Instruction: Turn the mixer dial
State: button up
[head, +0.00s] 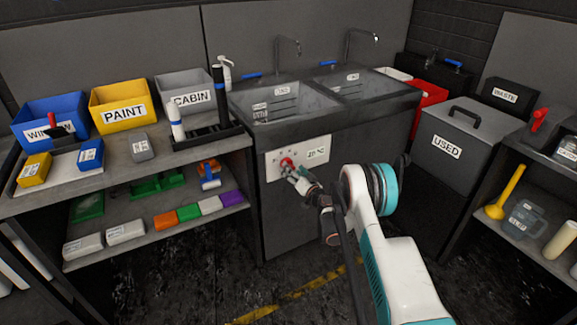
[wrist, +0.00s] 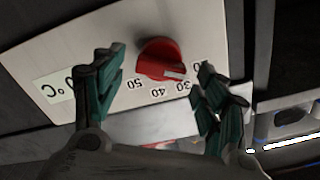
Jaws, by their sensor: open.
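The mixer dial (head: 287,163) is a red knob on a pale panel (head: 315,143) on the front of the dark sink unit. In the wrist view the dial (wrist: 161,60) sits ahead of and between my fingers, with a pale pointer mark at its lower right. The panel (wrist: 60,55) shows upside-down numbers around it, including 50, 40 and 30, and a °C label. My gripper (head: 298,178) is just in front of the panel. In the wrist view my gripper (wrist: 153,92) is open, with one green finger on each side of the dial. No contact with the dial is visible.
The double sink (head: 290,103) is above the panel. A shelf (head: 200,152) with bins and coloured blocks stands at left. A grey USED bin (head: 470,140) and a red container (head: 428,95) are at right. The floor in front is clear.

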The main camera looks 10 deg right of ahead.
jog(key=shift+w+a, duration=0.15)
jog(key=shift+w, duration=0.25)
jog(key=shift+r, duration=0.1)
jog(key=c, duration=1)
jog(key=shift+c, duration=0.2)
jog(key=shift+m, duration=3.8)
